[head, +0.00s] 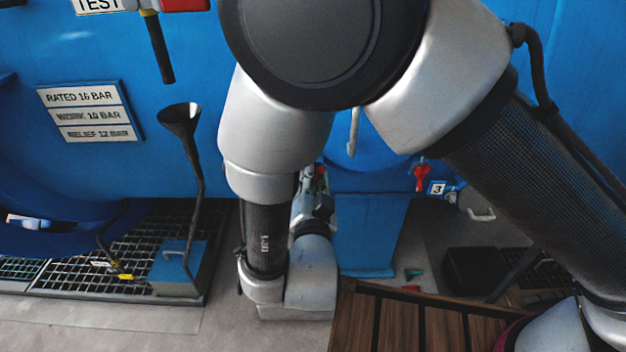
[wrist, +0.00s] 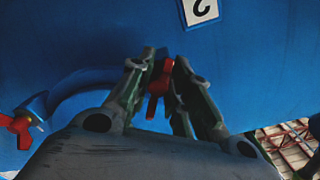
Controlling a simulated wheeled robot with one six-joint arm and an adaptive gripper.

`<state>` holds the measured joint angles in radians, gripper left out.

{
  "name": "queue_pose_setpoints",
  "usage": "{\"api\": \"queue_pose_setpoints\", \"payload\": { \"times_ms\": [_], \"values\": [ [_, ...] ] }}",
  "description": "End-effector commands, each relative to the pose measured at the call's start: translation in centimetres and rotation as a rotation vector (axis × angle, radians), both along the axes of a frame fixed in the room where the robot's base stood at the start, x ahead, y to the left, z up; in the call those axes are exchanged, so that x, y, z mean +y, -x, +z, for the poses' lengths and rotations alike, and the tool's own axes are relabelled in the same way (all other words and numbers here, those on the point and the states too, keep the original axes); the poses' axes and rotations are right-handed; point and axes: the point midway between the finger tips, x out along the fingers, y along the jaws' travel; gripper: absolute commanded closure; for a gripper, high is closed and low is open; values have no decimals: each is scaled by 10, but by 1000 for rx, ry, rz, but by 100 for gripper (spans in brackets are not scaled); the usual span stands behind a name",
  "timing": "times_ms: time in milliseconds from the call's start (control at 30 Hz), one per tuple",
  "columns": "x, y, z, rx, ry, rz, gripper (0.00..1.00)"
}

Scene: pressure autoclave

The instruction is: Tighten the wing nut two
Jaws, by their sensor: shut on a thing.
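In the wrist view the red wing nut (wrist: 157,86) sits between the two fingers of my gripper (wrist: 161,68), below a white label with the digit 2 (wrist: 200,9). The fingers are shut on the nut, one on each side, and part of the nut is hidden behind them. In the head view my gripper (head: 313,187) is partly hidden behind my arm, close against the blue vessel, with a bit of red at its tips.
Another red wing nut (wrist: 18,128) is at the left in the wrist view. In the head view a red wing nut (head: 421,177) hangs beside label 3 (head: 437,187). A wooden slatted surface (head: 400,325) is at the lower right. A black funnel (head: 180,118) stands left of my arm.

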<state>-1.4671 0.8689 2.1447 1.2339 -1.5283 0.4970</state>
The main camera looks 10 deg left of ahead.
Motion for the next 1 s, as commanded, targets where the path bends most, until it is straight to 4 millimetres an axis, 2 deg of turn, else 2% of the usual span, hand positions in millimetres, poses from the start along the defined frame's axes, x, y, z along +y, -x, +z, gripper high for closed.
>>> {"api": "queue_pose_setpoints", "payload": {
  "times_ms": [1000],
  "values": [
    [2, 1, 6, 226, -936, -2, 100]
  ]
}}
